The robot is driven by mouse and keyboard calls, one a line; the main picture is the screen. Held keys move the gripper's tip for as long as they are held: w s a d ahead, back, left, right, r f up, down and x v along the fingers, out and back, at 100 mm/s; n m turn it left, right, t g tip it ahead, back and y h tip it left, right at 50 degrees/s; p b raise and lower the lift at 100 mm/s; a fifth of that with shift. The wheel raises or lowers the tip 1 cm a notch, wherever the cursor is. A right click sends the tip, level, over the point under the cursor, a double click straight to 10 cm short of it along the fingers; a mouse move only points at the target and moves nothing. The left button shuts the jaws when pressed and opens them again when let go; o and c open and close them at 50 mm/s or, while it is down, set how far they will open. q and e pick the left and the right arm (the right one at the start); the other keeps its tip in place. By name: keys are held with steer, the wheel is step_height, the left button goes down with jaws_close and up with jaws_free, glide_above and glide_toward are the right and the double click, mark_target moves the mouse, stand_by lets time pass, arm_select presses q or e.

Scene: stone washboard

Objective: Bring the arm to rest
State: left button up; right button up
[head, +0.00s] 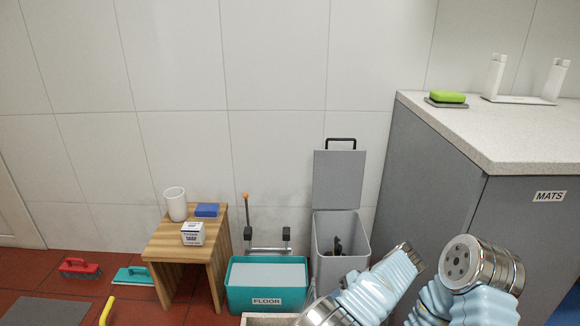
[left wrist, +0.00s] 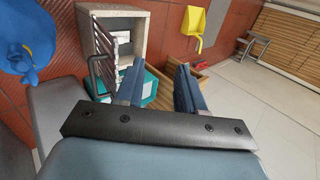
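My left gripper (left wrist: 160,66) shows in the left wrist view, its two dark blue fingers apart with nothing between them. Behind the fingers lie a pale stone box-like piece (left wrist: 143,14) and part of a teal bin (left wrist: 158,98). In the head view, blue-and-metal links of my arms rise at the lower right, in front of the grey cabinet and beside the grey bin. Neither gripper's fingers can be made out there. My right gripper is not in view.
A wooden stool (head: 172,243) holds a white cup (head: 175,205), a blue sponge (head: 207,210) and a small box (head: 193,234). The teal FLOOR bin (head: 240,296) and open grey bin (head: 323,268) stand beside it. The grey cabinet (head: 425,180) is at right.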

arm_select(q)
steer(key=a+f+g+h+b, duration=0.1)
steer(key=a+f+g+h, duration=0.15)
steer(key=a+f, duration=0.6)
steer(key=a+f+g+h, duration=0.1)
steer(key=a+f+h, duration=0.3)
steer(key=f, duration=0.7)
steer(key=s+a+f+h+b, duration=0.1)
steer(key=s+a+f+h, duration=0.2)
steer(key=s+a+f, duration=0.4)
steer(key=s+a+r+n+t+h, duration=0.1)
steer(key=s+t, duration=0.1)
steer(key=s, duration=0.3)
steer(key=s+a+r+n+t+h+b, duration=0.1)
steer(key=s+a+t+h, duration=0.1)
steer(key=s, duration=0.3)
steer(key=shift+s+r, duration=0.15)
steer(key=shift+s, duration=0.15)
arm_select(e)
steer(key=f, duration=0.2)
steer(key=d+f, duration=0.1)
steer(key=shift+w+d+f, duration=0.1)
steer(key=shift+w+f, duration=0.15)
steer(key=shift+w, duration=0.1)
arm_select(q)
steer(key=shift+t, duration=0.25)
steer(key=shift+d, duration=0.1)
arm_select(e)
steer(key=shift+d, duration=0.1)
